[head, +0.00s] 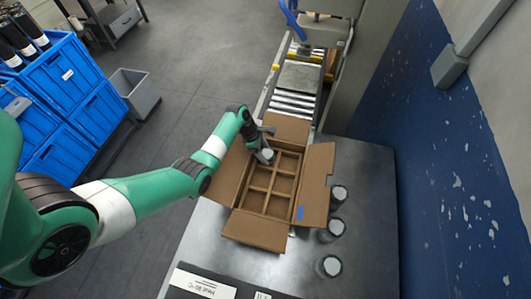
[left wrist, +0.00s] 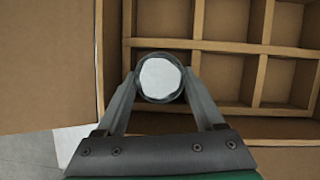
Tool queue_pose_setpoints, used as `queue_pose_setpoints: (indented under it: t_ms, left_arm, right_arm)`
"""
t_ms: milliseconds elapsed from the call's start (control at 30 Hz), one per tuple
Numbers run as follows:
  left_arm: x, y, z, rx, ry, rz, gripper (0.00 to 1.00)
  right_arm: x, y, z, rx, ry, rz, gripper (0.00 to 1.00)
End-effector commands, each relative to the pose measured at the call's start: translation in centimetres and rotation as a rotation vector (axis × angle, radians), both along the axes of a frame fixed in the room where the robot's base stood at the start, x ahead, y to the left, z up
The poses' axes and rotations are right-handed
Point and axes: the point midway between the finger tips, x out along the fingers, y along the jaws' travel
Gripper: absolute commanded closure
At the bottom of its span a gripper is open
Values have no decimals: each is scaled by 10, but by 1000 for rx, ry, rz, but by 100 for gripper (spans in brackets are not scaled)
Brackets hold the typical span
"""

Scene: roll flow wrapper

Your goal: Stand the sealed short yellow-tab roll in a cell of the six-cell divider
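My left gripper (head: 265,150) is at the far left corner of the open carton, over the six-cell divider (head: 271,172). Its fingers are closed on a dark roll with a pale round end (head: 267,154). In the left wrist view the roll (left wrist: 160,78) sits between the two fingertips, end toward the camera. It overlaps a divider wall (left wrist: 225,47) in that view. The roll looks upright; I cannot tell how deep its lower end is. No yellow tab shows. The cells in view look empty. My right gripper is not in view.
The carton's flaps (head: 318,182) are folded outward. Three dark rolls with pale tops (head: 331,228) stand right of it on the grey table. A roller conveyor (head: 297,85) lies behind. A black panel with labels (head: 207,285) is at the front. Blue crates (head: 70,80) stand left.

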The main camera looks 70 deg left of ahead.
Motion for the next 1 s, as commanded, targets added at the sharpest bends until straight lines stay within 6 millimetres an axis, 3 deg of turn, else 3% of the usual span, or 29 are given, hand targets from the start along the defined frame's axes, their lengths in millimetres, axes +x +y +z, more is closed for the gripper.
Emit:
queue_pose_setpoints:
  t_ms: [267,700,1000]
  left_arm:
    - [-2,2,13,1,-2,2,3]
    - [-34,20,102,1,-2,2,3]
    - [-40,23,114,-1,-1,1,3]
  right_arm:
    - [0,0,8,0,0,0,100]
    - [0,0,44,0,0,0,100]
    - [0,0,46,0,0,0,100]
